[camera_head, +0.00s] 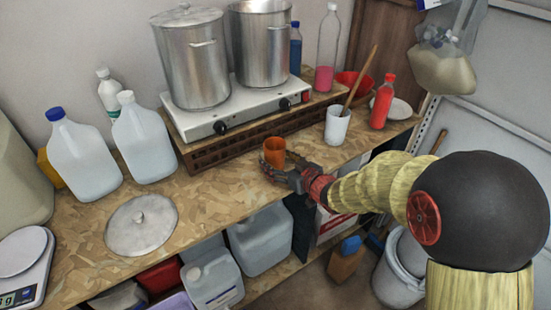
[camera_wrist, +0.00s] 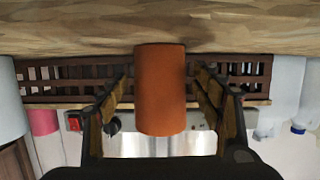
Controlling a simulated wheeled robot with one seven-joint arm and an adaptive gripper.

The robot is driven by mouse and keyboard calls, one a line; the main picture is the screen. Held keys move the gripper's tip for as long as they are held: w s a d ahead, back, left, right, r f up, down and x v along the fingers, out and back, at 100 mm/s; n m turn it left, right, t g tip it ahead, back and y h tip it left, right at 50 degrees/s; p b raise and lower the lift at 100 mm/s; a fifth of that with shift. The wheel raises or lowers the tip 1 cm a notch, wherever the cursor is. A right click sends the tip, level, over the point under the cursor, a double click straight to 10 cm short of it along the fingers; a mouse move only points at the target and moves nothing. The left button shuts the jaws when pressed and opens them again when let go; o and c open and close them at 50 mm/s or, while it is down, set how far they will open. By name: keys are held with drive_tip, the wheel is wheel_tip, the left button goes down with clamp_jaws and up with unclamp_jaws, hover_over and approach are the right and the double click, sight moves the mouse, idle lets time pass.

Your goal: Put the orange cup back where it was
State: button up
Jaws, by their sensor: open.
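The orange cup (camera_head: 274,152) stands upright on the wooden counter (camera_head: 200,205), in front of the hot plate's brown slatted base. My gripper (camera_head: 273,168) is at the cup's near side, low over the counter's front part. In the wrist view, which is upside down, the orange cup (camera_wrist: 160,90) is between the two fingers of my gripper (camera_wrist: 161,78). The fingers are open, with a visible gap on each side of the cup. My gripper hides a little of the cup's lower part in the head view.
A white cup (camera_head: 337,126) with a wooden spoon and a red bottle (camera_head: 382,103) stand to the right. Two steel pots sit on the hot plate (camera_head: 235,108) behind. A pot lid (camera_head: 141,225) and white jugs (camera_head: 145,140) are at left. Bare counter lies between lid and cup.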

drive_tip(key=s+d+r+m+g+h+p, duration=0.1)
drive_tip(key=s+d+r+m+h, duration=0.1)
drive_tip(key=s+d+r+h, duration=0.5)
drive_tip(key=s+d+r+m+h+p, duration=0.1)
drive_tip(key=s+d+r+m+p, duration=0.15)
drive_tip(key=s+d+r, duration=0.75)
drive_tip(key=s+f+m+g, duration=0.1)
drive_tip(key=s+f+g, duration=0.1)
drive_tip(key=s, duration=0.8)
drive_tip(key=s+d+f+m+g, duration=0.1)
drive_tip(key=s+f+g, duration=0.1)
drive_tip(key=s, duration=0.7)
drive_tip(key=shift+s+d+g+b, duration=0.2)
drive_tip(key=shift+s+g+b, duration=0.2)
drive_tip(key=shift+g, duration=0.3)
